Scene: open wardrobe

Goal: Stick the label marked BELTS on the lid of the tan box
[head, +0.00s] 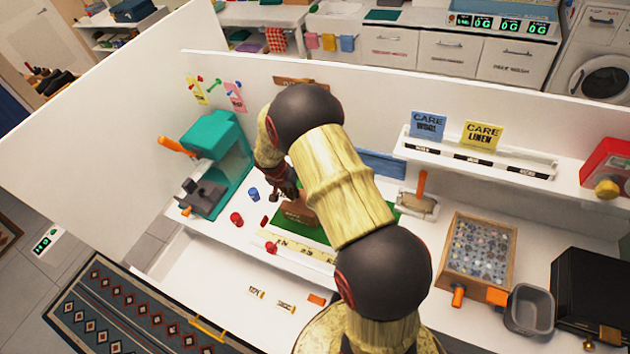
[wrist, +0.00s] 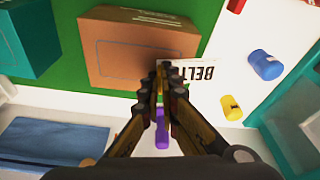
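The tan box (wrist: 140,45) stands on a green mat (wrist: 70,80) in the wrist view, with a thin outline on its face. In the head view the tan box (head: 298,213) is partly hidden by my arm. In the head view my gripper (head: 284,190) is just behind the box.
A teal press (head: 215,150) is on the left. Other labels (head: 285,306) lie on the white surface in front. A shelf (head: 480,165) and a wooden tray (head: 465,285) are on the right.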

